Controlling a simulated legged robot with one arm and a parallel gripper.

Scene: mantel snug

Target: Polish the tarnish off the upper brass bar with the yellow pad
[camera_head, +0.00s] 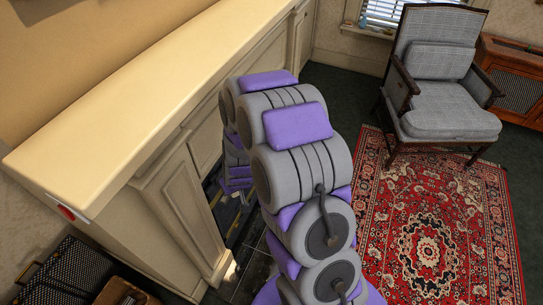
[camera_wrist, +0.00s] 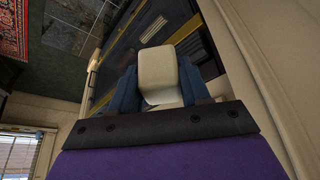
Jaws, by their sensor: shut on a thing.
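In the wrist view my gripper (camera_wrist: 160,82) has its two blue fingers shut on a pale cream block (camera_wrist: 158,66), with one finger on each side. No yellow face of a pad shows; the block's far side is hidden. Beyond it is a dark fireplace opening crossed by thin brass-coloured strips (camera_wrist: 128,46). I cannot tell which strip is the upper bar, whether tarnish is on it, or whether the block touches it. In the head view my arm hides the gripper and most of the opening.
The cream mantel (camera_head: 150,85) runs along the left, close beside my arm. A black mesh thing (camera_head: 65,270) stands at the lower left. A grey armchair (camera_head: 445,95) stands at the upper right. The red rug (camera_head: 425,240) is clear.

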